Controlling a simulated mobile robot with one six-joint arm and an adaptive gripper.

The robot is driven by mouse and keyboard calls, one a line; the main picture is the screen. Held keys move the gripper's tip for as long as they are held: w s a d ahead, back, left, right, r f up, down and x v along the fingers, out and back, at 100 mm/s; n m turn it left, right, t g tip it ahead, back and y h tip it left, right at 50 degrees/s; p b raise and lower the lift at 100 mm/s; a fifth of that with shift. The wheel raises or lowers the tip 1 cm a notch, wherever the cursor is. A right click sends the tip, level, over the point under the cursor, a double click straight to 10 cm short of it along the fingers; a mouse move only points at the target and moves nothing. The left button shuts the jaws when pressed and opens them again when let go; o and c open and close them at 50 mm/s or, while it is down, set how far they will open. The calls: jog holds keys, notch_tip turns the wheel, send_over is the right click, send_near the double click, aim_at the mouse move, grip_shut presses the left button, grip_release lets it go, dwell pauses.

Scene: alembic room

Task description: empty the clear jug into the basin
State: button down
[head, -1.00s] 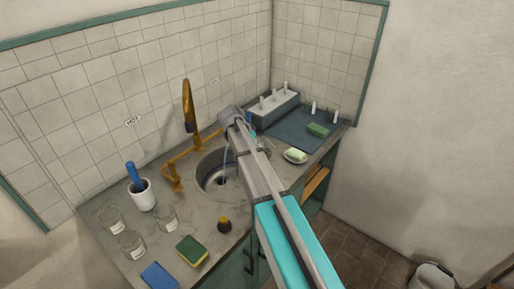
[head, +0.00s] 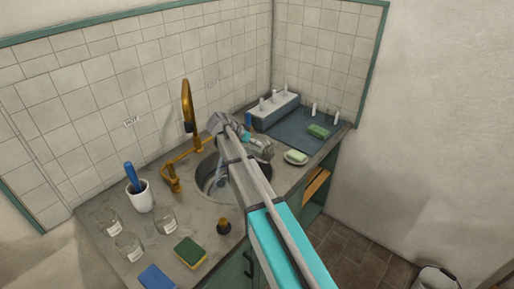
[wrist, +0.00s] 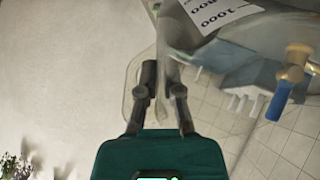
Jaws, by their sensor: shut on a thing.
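The clear jug (wrist: 245,38) fills the upper right of the wrist view, strongly tilted, with a white label marked 1000 and 800. My gripper (wrist: 165,80) is shut on its clear handle, one dark finger on each side. The round metal basin (head: 200,182) is sunk in the counter, partly covered by my arm in the head view. The arm's end is above the basin's far side, so the jug is mostly hidden there. A pale streak shows inside the basin; I cannot tell if it is falling liquid. How much the jug holds is unclear.
A brass tap (head: 187,105) stands behind the basin. A soap dish (head: 296,158) and dark mat (head: 290,130) lie right. A dark stopper (head: 224,226) sits at the front.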

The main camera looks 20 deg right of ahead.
jog(key=shift+r+h, duration=0.15)
jog(key=shift+h, duration=0.15)
jog(key=shift+a+b, duration=0.15)
jog(key=shift+b, duration=0.35)
jog(key=shift+a+f+h+b, duration=0.1)
jog(key=shift+f+h+b, duration=0.15)
jog(key=shift+h+b, duration=0.15)
jog(key=h+b, duration=0.2)
jog(key=shift+a+b, duration=0.3)
jog(key=shift+a, duration=0.05)
jog(key=shift+r+b, duration=0.1)
jog(key=shift+b, duration=0.2)
jog(key=shift+r+h, duration=0.15)
jog(key=shift+h, duration=0.15)
jog(key=shift+a, duration=0.1)
